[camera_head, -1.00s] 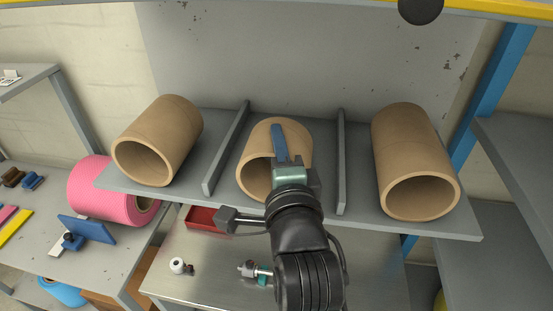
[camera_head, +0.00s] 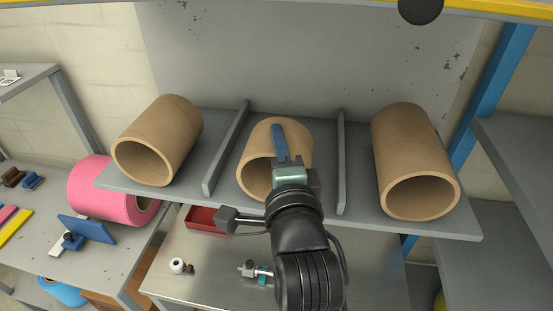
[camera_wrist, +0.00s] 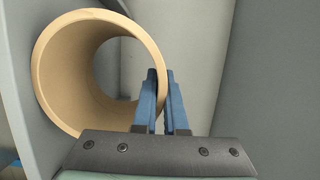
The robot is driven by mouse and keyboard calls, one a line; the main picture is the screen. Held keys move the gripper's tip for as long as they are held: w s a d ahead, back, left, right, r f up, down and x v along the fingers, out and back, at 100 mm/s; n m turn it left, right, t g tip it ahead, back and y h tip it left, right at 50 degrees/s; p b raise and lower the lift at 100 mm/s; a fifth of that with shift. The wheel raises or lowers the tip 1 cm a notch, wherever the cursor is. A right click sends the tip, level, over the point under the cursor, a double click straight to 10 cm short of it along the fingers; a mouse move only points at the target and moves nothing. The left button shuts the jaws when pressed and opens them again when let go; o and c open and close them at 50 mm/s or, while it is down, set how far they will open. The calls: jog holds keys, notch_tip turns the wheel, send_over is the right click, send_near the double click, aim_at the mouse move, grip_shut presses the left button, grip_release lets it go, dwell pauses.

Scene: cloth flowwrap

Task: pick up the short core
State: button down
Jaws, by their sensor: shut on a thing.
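The short core (camera_head: 301,145) is the tan cardboard tube in the middle bay of the grey shelf, lying with its open end towards me. It looks shorter than the tubes on either side. My gripper (camera_head: 279,130) is at its near end and shut on its wall. In the wrist view the core (camera_wrist: 48,75) shows its round open end at the left. The blue fingers of my gripper (camera_wrist: 162,76) straddle the right side of its rim, one inside the bore and one outside. My wrist hides part of the core's front in the head view.
Longer tan cores lie in the left bay (camera_head: 172,120) and right bay (camera_head: 405,145). Upright dividers (camera_head: 226,150) (camera_head: 341,165) stand close on both sides of the middle bay. A pink roll (camera_head: 95,190) is at the left. A metal table (camera_head: 215,285) lies below the shelf.

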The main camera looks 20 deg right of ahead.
jog(key=shift+r, duration=0.1)
notch_tip(320, 180, up, 10)
jog(key=shift+b, duration=0.55)
jog(key=c, duration=1.5)
grip_release()
grip_shut()
